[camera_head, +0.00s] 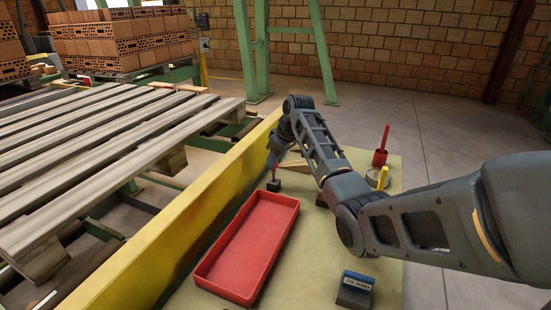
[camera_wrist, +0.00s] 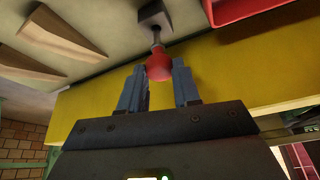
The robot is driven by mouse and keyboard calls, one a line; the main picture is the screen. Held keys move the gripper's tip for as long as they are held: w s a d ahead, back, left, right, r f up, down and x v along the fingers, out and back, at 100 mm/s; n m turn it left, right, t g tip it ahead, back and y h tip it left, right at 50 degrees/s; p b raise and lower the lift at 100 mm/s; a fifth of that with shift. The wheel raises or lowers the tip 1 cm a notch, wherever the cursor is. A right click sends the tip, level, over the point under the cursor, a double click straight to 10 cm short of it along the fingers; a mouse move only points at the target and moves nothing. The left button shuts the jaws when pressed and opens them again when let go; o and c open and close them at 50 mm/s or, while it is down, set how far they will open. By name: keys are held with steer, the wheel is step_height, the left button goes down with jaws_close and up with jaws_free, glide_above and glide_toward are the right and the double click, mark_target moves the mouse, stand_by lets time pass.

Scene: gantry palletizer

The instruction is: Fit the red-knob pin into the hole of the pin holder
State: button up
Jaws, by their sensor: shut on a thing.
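The red-knob pin shows in the wrist view, its round red knob (camera_wrist: 159,67) between the two blue-grey fingers of my gripper (camera_wrist: 160,80). Its thin metal shaft points away from the gripper to the pin holder (camera_wrist: 155,19), a small dark block. The shaft's tip meets the block's face in the picture; I cannot tell whether or how far it is in the hole. In the head view the pin holder (camera_head: 273,186) stands on the greenish table top by the yellow beam, with my gripper (camera_head: 271,163) just above it. The hole itself is hidden.
A red tray (camera_head: 250,245) lies close in front of the holder. Wooden wedges (camera_head: 292,166) lie beside it, also seen in the wrist view (camera_wrist: 66,35). A yellow beam (camera_head: 205,210) runs along the left edge.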

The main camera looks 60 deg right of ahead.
steer(key=shift+f+b, duration=0.4)
steer(key=shift+f, duration=0.5)
steer(key=o, duration=1.1)
steer(key=v, duration=0.7)
steer(key=shift+s+r+b, duration=0.15)
steer(key=shift+r+b, duration=0.15)
steer(key=shift+r, duration=0.05)
